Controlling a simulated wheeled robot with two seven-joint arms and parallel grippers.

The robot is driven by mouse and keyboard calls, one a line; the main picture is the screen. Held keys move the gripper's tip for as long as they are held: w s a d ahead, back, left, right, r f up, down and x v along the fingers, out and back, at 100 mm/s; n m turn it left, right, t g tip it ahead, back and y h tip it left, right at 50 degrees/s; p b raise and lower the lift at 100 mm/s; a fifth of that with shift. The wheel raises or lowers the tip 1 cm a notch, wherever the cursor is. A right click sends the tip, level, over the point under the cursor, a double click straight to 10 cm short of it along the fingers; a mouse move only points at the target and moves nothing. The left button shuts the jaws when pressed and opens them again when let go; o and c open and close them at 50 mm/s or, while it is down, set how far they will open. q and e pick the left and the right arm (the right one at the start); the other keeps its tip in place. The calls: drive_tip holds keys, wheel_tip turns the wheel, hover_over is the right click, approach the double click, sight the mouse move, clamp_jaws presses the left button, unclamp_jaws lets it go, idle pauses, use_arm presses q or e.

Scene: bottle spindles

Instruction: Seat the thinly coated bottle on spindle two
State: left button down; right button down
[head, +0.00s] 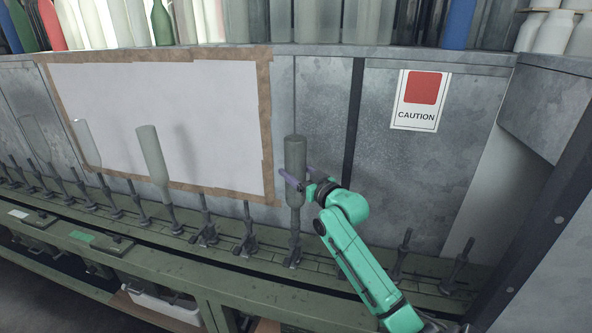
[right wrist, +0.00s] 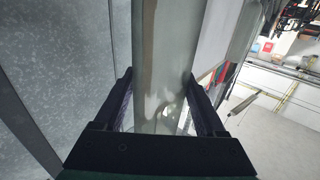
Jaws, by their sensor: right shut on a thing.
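A grey-green translucent bottle (head: 295,155) stands upside down, neck down, in line with a spindle (head: 293,250) on the green rail. Its neck meets or covers the spindle's top; I cannot tell how far down it sits. My right gripper (head: 296,181) is shut on this bottle around its body, coming in from the right. In the right wrist view the bottle (right wrist: 166,60) runs between the two dark fingers. No number shows on the spindles, so I cannot tell which is spindle two. My left gripper is not in view.
Pale bottles (head: 153,158) stand inverted on spindles to the left. Bare spindles (head: 248,230) stand left of the held bottle, and others (head: 402,252) to the right. A metal wall with a white panel (head: 160,110) and caution sign (head: 419,100) rises close behind.

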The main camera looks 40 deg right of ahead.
drive_tip(key=shift+r, duration=0.1)
drive_tip(key=shift+f+b, duration=0.35)
drive_tip(key=shift+f, duration=0.3)
